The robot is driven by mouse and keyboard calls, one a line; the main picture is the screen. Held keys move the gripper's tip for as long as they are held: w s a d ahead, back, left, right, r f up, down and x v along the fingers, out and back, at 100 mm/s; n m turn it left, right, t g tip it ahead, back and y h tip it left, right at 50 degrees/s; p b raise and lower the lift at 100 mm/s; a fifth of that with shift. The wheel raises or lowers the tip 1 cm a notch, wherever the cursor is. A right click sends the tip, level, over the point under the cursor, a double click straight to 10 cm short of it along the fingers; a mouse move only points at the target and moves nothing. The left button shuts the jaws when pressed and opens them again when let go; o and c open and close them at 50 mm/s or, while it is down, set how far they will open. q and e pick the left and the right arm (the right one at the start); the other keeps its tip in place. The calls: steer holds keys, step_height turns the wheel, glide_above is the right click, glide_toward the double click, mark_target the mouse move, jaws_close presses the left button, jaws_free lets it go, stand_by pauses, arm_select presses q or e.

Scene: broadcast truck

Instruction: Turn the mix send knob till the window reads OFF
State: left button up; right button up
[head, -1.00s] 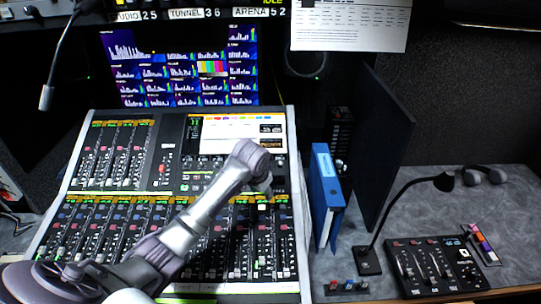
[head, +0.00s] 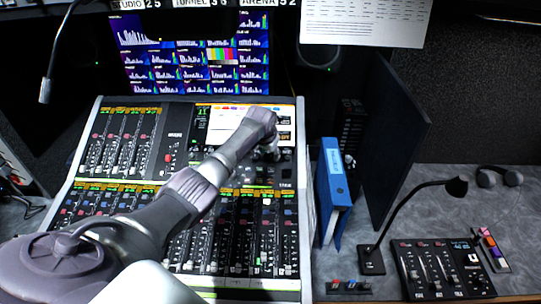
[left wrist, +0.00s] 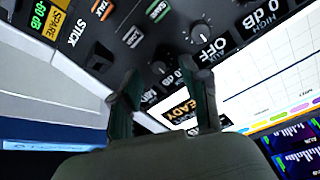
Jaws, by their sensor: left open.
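The mixing console (head: 84,150) stands in front of me, with small dark knobs and label windows at its upper right. My left gripper (head: 272,150) is over that upper right part, and my wrist hides much of it. In the left wrist view my left gripper (left wrist: 160,68) is open, its two dark fingers on either side of a small dark knob (left wrist: 158,68). I cannot tell whether they touch it. Another knob (left wrist: 200,34) sits beside a window (left wrist: 212,48) reading OFF. An orange-lit window (left wrist: 180,110) reads READY. I cannot tell which knob is the mix send. My right gripper is not in view.
A blue binder (head: 333,190) stands right of the console. A gooseneck microphone (head: 45,90) hangs at the left. Screens (head: 190,50) stand behind the console.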

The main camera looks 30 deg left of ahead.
mark_target(271, 158)
arm_select(q)
steer(key=shift+x, duration=1.3)
jaws_close()
